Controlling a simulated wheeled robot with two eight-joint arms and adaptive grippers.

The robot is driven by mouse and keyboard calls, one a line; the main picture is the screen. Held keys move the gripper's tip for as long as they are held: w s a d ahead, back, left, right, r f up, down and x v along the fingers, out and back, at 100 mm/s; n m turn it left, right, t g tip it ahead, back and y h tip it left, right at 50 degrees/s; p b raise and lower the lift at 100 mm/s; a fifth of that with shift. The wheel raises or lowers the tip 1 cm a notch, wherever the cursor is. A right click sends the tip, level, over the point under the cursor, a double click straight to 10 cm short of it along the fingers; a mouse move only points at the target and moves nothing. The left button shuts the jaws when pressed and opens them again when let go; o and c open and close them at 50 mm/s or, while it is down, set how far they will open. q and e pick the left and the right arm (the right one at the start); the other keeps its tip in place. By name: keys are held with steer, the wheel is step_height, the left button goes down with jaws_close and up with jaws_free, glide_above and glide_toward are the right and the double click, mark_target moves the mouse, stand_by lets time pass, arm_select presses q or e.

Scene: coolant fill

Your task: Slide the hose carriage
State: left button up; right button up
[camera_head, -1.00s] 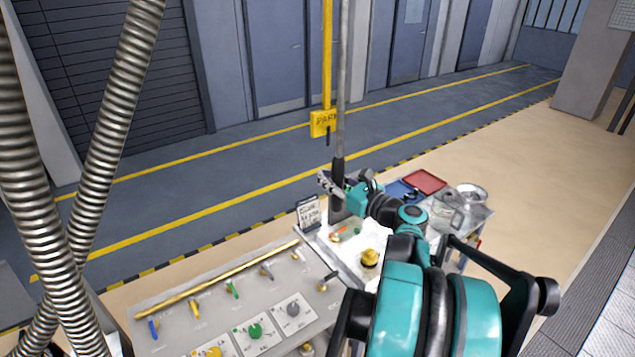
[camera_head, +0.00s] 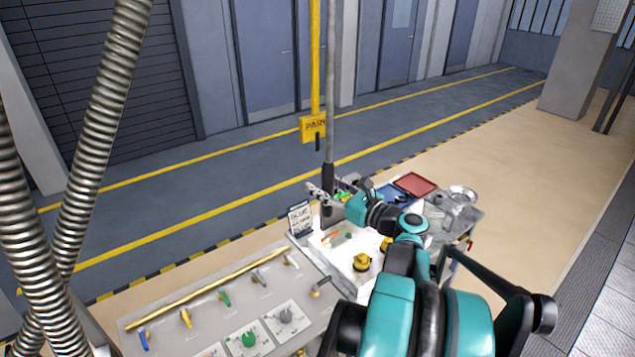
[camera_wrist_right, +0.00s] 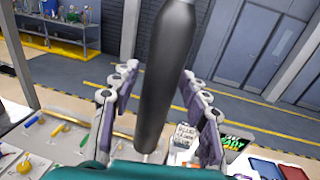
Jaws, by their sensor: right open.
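A grey hanging pole or hose ends in a thick black grip (camera_head: 327,180) in the middle of the head view. The black grip (camera_wrist_right: 167,75) fills the centre of the right wrist view, upright and slightly tilted. My right gripper (camera_head: 322,193) is at this grip. In the right wrist view my right gripper (camera_wrist_right: 160,85) has its fingers spread, one on each side of the grip, with gaps showing. The carriage at the pole's upper end is out of view. My left gripper is not in view.
A grey control panel (camera_head: 190,310) with coloured levers and knobs lies lower left. A white worktop holds a yellow cap (camera_head: 362,262) and a small sign (camera_head: 300,218). A red tray (camera_head: 414,184) lies behind. Ribbed hoses (camera_head: 105,100) hang left.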

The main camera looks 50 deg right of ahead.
steer(key=s, duration=0.9)
steer(key=shift+s+a, duration=0.4)
steer(key=shift+a, duration=0.05)
steer(key=w+a+f+n+g+y+b, duration=0.25)
steer(key=a+f+n+b, duration=0.2)
steer(key=a+f, duration=0.3)
steer(key=w+a+f+n+g+y+b, duration=0.1)
steer(key=w+a+f+n+g+b, duration=0.25)
steer(key=a+f+n, duration=0.35)
steer(key=w+a+f+n+g+y+b, duration=0.1)
steer(key=w+a+f+n+g+b, duration=0.2)
steer(key=a+f, duration=0.55)
steer(key=s+a+f+n+g+h+b, duration=0.1)
steer(key=s+a+f+n+b, duration=0.1)
steer(key=a+f+n+b, duration=0.4)
steer(key=s+a+f+n+h+b, duration=0.2)
steer(key=a+f+n+b, duration=0.4)
steer(key=f+n, duration=0.5)
steer(key=s+a+n, duration=0.1)
steer(key=a+n, duration=0.1)
steer(key=n, duration=0.3)
steer(key=shift+g, duration=0.4)
